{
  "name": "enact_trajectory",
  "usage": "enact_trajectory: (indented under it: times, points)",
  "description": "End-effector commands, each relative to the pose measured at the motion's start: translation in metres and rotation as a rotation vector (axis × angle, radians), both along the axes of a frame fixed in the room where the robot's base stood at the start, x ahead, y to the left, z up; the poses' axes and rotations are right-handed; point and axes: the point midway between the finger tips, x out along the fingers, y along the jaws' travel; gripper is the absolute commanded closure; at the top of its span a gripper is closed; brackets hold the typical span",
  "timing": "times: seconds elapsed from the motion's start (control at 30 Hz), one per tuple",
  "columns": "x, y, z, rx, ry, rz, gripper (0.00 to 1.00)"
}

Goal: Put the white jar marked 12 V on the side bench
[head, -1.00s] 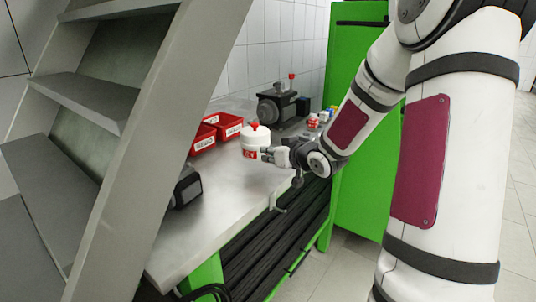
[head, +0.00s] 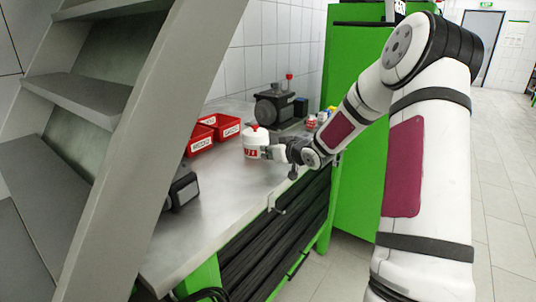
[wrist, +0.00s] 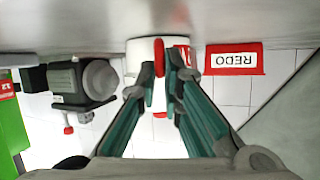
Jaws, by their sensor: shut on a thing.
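The white jar (head: 255,145) has a red cap and a red label whose marking is too small to read surely. It is upright over the side bench (head: 225,200), in front of the red bins. My gripper (head: 269,152) reaches it from the right and is shut on it. In the wrist view, which is upside down, the jar (wrist: 137,53) is between the fingers of my gripper (wrist: 160,82), and they hide part of it. Its base is at or very close to the bench top; I cannot tell whether it touches.
Red bins (head: 202,142) stand behind the jar to the left. A grey pump (head: 273,106) stands farther back, with small jars (head: 312,121) to its right. A dark device (head: 183,188) lies at the left, by the grey shelf frame (head: 150,130). The front bench top is clear.

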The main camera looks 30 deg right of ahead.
Motion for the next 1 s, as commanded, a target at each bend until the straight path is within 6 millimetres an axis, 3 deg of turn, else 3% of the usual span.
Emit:
enact_trajectory:
  times: [0.3, 0.4, 0.43, 0.8, 1.0]
  points:
    - [0.001, 0.0, 0.001, -0.002, -0.006, 0.001, 1.0]
    - [0.0, 0.0, -0.001, 0.0, -0.001, 0.0, 0.74]
    - [0.0, 0.0, -0.001, 0.0, -0.001, 0.0, 0.72]
    - [-0.002, 0.0, 0.003, -0.001, -0.001, -0.001, 0.72]
    - [-0.03, -0.001, 0.014, -0.001, -0.001, -0.002, 0.72]
